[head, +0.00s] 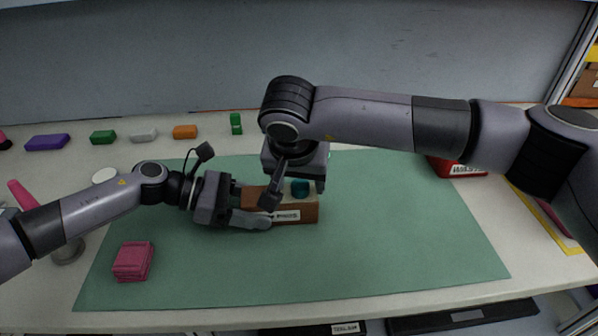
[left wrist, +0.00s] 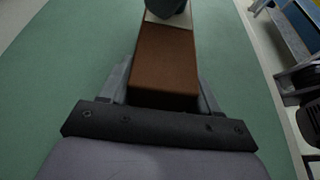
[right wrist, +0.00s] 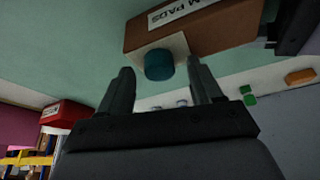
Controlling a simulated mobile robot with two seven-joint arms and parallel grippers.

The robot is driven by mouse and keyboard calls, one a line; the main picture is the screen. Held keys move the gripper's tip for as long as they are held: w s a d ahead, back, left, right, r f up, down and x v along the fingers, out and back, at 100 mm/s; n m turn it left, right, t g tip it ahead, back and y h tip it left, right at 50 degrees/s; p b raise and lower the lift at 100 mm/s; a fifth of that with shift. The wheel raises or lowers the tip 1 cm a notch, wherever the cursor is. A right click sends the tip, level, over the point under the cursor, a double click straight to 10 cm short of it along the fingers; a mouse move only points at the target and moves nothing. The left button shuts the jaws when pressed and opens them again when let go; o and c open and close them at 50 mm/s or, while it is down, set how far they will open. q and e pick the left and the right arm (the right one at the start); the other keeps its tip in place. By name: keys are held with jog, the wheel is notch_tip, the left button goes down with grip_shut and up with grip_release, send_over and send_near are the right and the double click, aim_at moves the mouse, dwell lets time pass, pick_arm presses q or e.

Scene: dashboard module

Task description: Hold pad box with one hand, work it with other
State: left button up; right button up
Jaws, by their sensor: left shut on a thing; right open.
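The pad box (head: 308,213) is a brown box with a white label, lying on the green mat (head: 400,240). A teal round knob (head: 300,188) stands on a pale plate on its top. My left gripper (head: 245,207) is shut on the box's left end; the left wrist view shows the brown box (left wrist: 165,62) between its fingers. My right gripper (right wrist: 160,88) is open above the box, pointing down. In the right wrist view the teal knob (right wrist: 159,64) is just beyond and between its fingertips, with no contact visible. The right arm partly hides the box in the head view.
A pink stack of pads (head: 133,261) lies on the mat at front left. Purple (head: 47,142), green, white and orange (head: 185,132) blocks line the back of the table. A red box (head: 458,168) stands at right. The mat's right half is clear.

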aim_at(299, 186)
jog(key=c, duration=1.1)
jog(key=shift+r, duration=0.2)
jog(key=shift+r, duration=2.9)
pick_arm(q)
jog(key=o, duration=1.5)
